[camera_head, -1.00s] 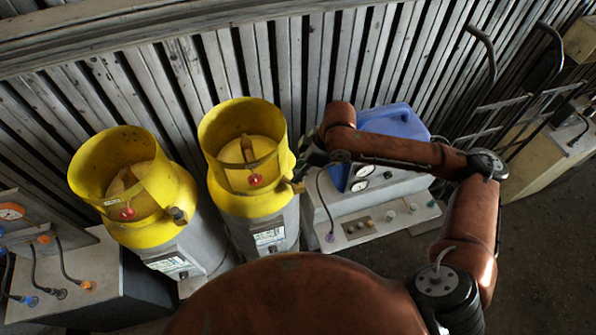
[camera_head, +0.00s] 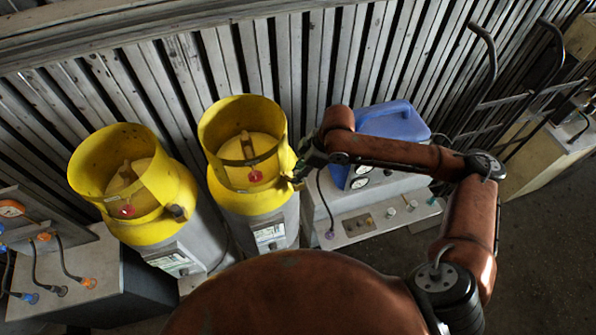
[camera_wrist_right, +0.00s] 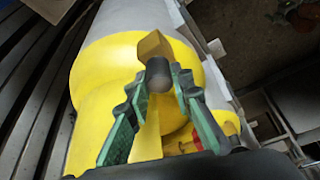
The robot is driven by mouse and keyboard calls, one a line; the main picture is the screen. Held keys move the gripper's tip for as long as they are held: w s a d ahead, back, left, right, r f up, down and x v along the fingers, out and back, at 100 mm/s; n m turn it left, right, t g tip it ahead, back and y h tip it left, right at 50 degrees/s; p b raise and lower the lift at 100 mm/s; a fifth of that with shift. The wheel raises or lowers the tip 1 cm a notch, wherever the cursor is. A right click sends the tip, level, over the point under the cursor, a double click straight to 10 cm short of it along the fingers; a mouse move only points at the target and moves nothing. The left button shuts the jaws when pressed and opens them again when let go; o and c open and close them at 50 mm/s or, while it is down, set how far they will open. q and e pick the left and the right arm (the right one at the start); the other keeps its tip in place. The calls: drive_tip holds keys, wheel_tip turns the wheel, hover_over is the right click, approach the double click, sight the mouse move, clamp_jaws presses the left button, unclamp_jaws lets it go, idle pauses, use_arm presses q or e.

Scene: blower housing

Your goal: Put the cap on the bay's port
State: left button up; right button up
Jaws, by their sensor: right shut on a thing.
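My right gripper (camera_head: 298,172) is at the right side of the right yellow-topped cylinder (camera_head: 243,190). In the right wrist view its green fingers (camera_wrist_right: 160,78) are closed around a short grey round piece (camera_wrist_right: 157,77), which looks like the cap. This piece lines up with a brass-coloured block (camera_wrist_right: 155,46) by the cylinder's yellow collar. I cannot tell whether the piece is attached to it or only touching. The left yellow-topped cylinder (camera_head: 130,190) has a similar dark stub (camera_head: 178,213) on its side. My left gripper is out of view.
A grey console (camera_head: 375,215) with gauges, knobs and a purple-ended hose (camera_head: 330,234) stands right of the cylinders, with a blue container (camera_head: 385,125) on top. Another grey box with coloured connectors (camera_head: 88,283) is at the left. A slatted wall closes the back.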

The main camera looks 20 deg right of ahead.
drive_tip(key=shift+f, duration=0.4)
drive_tip(key=o, duration=1)
drive_tip(key=v, duration=1.2)
